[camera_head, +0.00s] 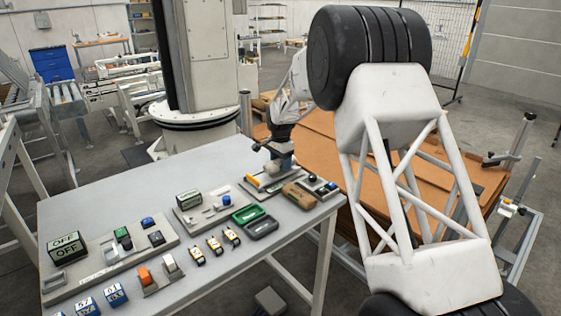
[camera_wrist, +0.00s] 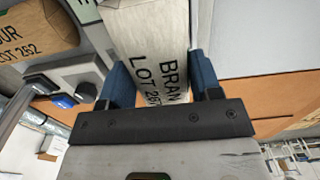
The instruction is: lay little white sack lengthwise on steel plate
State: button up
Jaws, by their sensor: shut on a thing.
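My gripper (camera_wrist: 160,85) has its blue fingers on both sides of a small white sack (camera_wrist: 147,30) printed "BRAN LOT 26…", whose last digit is unclear. The sack runs lengthwise away from the wrist, its far end cut off by the picture edge. In the head view my gripper (camera_head: 279,160) is low over the table's far right part, with a bit of the white sack (camera_head: 271,168) showing beneath it. I cannot tell whether the sack touches the surface below. No bare steel plate can be told for certain from the grey panels there.
A brown sack (camera_head: 299,195) lies just right of my gripper; it also shows in the wrist view (camera_wrist: 35,30). The grey table (camera_head: 200,285) holds an OFF sign (camera_head: 67,246), a green case (camera_head: 248,214), switches and printed cubes (camera_head: 116,294). Cardboard (camera_head: 320,130) stands behind.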

jog(key=shift+f, duration=0.5)
dwell(0.4)
jog(key=o, duration=1.3)
jog(key=shift+o, duration=0.2)
jog(key=shift+r, duration=0.2)
jog(key=shift+r, duration=3.3)
